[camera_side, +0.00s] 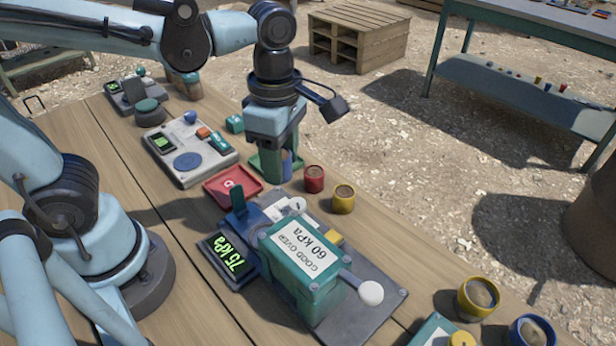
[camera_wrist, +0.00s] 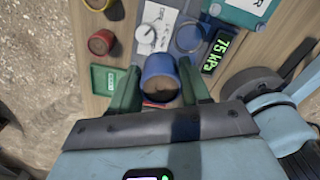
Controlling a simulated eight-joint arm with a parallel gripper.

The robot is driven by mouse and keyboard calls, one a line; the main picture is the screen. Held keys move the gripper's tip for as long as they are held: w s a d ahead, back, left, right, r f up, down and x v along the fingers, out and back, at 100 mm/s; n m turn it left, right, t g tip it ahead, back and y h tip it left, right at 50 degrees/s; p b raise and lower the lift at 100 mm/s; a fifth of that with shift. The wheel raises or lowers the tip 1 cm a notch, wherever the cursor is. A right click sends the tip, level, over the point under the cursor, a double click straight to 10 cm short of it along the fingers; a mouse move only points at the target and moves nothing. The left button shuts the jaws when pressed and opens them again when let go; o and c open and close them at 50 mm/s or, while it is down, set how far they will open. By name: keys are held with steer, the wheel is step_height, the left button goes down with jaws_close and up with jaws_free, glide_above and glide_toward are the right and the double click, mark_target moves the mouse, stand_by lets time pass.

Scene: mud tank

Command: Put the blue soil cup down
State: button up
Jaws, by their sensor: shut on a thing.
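The blue soil cup (camera_side: 287,164) is between the green fingers of my gripper (camera_side: 276,168), partly hidden by them in the side view. In the wrist view the blue cup (camera_wrist: 160,88), filled with brown soil, sits between the two fingers (camera_wrist: 158,92), which are shut on it. It looks roughly upright. I cannot tell whether its base touches anything. A red tray (camera_side: 232,186) lies on the table just left of and nearer than the gripper; a small red patch shows by the cup in the wrist view. A green flat tray or card (camera_wrist: 108,78) lies left of the fingers.
A red cup (camera_side: 314,179) and a yellow cup (camera_side: 343,199) stand right of my gripper. A tester with a green box (camera_side: 300,262) and a 75 kPa display (camera_side: 228,254) stands in front. A grey scale panel (camera_side: 188,150) lies left. More soil cups stand at lower right.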

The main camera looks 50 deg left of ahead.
steer(key=w+a+n, duration=0.3)
steer(key=w+n, duration=0.1)
steer(key=w, duration=0.1)
glide_above(253, 161)
steer(key=w+d, duration=0.4)
steer(key=d, duration=0.1)
step_height(253, 161, down, 8)
steer(key=shift+s+a+r, duration=0.15)
steer(key=shift+r, duration=0.05)
steer(key=shift+f, duration=2.05)
steer(key=shift+f, duration=0.15)
steer(key=o, duration=1.2)
